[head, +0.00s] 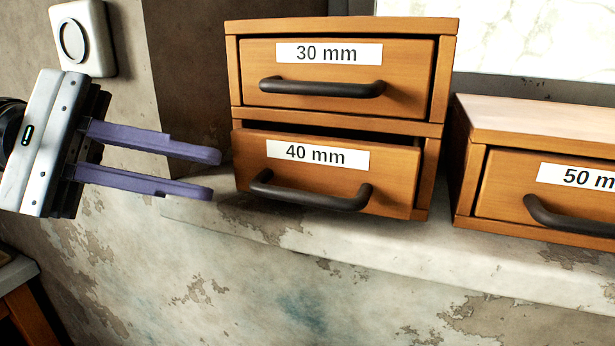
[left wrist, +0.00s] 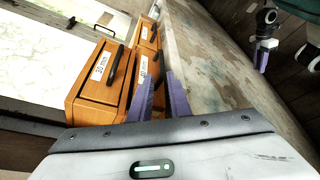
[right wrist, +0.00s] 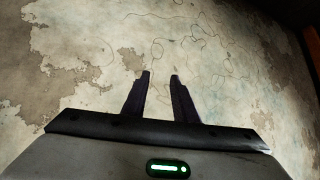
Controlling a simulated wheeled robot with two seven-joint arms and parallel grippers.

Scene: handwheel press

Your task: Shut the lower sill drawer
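The lower sill drawer (head: 230,205), labelled "40 mm", is partly pulled out of its two-drawer wooden cabinet (head: 447,80); a dark gap shows above its front. Its black bar handle (head: 312,198) is free. The upper drawer (head: 400,65), labelled "30 mm", looks shut. My left gripper (head: 215,175) is open and empty, just left of the lower drawer's front, fingers pointing right. It also shows in the left wrist view (left wrist: 160,82), where its fingers partly hide the lower drawer. My right gripper (right wrist: 160,80) is open and empty, facing a peeling wall.
A second wooden box (head: 540,130) with a "50 mm" drawer (head: 510,190) stands right of the cabinet on the stone sill (head: 450,255). A white wall fixture (head: 85,40) is at upper left. The space in front of the lower drawer is clear.

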